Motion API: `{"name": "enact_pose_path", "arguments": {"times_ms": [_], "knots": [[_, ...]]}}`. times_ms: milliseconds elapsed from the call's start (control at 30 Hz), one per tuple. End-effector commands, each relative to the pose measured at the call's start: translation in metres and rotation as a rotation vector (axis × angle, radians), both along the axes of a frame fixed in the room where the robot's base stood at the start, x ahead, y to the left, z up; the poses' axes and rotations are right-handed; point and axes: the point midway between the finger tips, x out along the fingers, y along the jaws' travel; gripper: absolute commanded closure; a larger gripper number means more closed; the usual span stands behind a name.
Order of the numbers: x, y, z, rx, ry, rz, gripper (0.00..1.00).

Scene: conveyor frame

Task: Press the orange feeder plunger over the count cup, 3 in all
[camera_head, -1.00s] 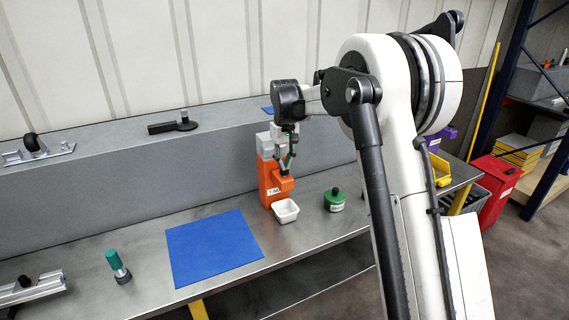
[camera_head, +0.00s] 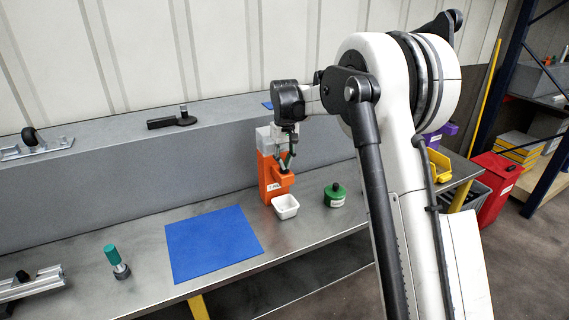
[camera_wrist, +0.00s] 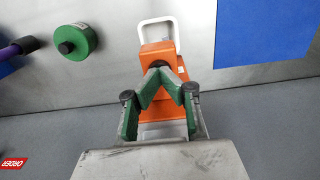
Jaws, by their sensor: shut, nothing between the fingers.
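The orange feeder (camera_head: 268,180) stands upright on the bench against the grey ledge, with a translucent top. The white count cup (camera_head: 285,207) sits at its front foot; in the wrist view its rim (camera_wrist: 157,23) shows beyond the orange body (camera_wrist: 156,50). My gripper (camera_head: 284,169) points down directly over the feeder's front part. In the wrist view its green-padded fingers (camera_wrist: 159,70) meet in a V with nothing between them, over the feeder's front block. The plunger itself is mostly hidden by the fingertips, so I cannot tell whether they touch it. The cup's contents are not clear.
A green round container (camera_head: 335,195) stands right of the cup. A blue mat (camera_head: 213,245) lies to the left, with a teal-handled tool (camera_head: 113,255) beyond it. The grey ledge (camera_head: 130,185) runs behind. A red bin (camera_head: 493,190) stands off the bench's right end.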

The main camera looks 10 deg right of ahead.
Motion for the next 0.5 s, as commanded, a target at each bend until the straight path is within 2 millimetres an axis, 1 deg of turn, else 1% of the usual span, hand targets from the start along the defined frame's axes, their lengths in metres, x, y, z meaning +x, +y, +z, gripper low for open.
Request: {"name": "enact_pose_path", "arguments": {"times_ms": [167, 500], "knots": [[0.000, 0.000, 0.005, 0.000, 0.000, 0.000, 1.00], [0.000, 0.000, 0.033, 0.000, 0.000, 0.000, 1.00]]}}
